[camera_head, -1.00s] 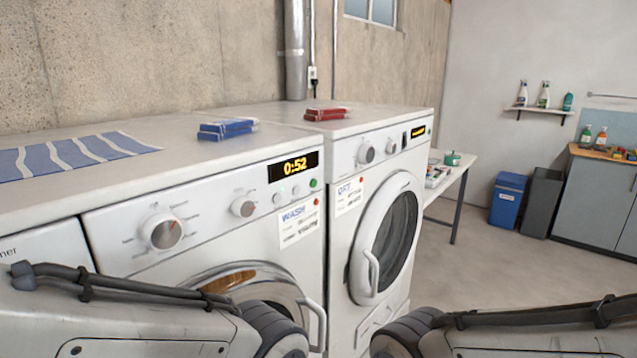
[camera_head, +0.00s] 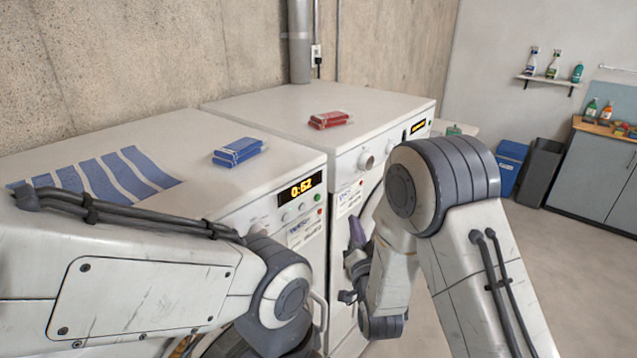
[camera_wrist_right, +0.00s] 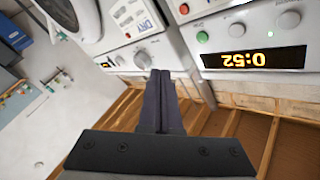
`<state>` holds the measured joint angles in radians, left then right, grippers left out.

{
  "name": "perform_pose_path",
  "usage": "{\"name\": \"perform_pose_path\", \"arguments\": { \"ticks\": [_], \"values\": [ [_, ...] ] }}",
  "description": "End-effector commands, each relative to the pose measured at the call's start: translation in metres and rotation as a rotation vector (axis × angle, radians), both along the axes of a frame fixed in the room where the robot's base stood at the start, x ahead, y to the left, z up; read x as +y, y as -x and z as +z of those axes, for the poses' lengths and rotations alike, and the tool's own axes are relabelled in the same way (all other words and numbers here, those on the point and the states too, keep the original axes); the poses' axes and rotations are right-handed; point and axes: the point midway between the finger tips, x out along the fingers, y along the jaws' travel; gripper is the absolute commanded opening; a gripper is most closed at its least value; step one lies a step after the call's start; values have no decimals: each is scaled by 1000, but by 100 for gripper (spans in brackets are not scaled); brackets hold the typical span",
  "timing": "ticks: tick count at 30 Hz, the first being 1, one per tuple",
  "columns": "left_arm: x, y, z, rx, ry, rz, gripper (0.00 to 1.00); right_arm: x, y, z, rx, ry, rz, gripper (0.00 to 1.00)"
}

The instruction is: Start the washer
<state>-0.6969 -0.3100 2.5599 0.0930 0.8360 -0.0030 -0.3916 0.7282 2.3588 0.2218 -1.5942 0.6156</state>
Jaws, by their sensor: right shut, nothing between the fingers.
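The white washer (camera_head: 285,157) stands at the left, its display (camera_head: 302,189) reading 0:52. My right gripper (camera_head: 357,232) is shut and empty in front of the machines, near the gap between washer and dryer. In the right wrist view, the picture is upside down: the shut fingers (camera_wrist_right: 160,85) appear beside the green button (camera_wrist_right: 202,37) and the display (camera_wrist_right: 255,58); no contact shows. My left arm crosses the washer's front; its gripper is out of view.
The white dryer (camera_head: 262,100) stands right beside the washer, partly hidden by my right arm. A blue box (camera_head: 238,152) and striped cloth (camera_head: 105,178) lie on the washer. A red box (camera_head: 330,119) lies on the dryer.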

Motion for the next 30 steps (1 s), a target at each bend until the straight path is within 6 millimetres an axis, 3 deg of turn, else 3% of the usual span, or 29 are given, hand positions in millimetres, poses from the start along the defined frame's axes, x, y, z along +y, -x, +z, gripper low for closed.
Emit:
{"name": "perform_pose_path", "arguments": {
  "ticks": [4,17,30],
  "values": [
    [0,0,7,0,0,0,76,-7,0,10,-57,-25,-14,0],
    [0,0,8,0,0,0,76,-4,-1,11,-65,-28,-14,0],
    [0,0,25,0,0,-3,76,40,-33,12,-65,-26,-13,0]
  ]
}}
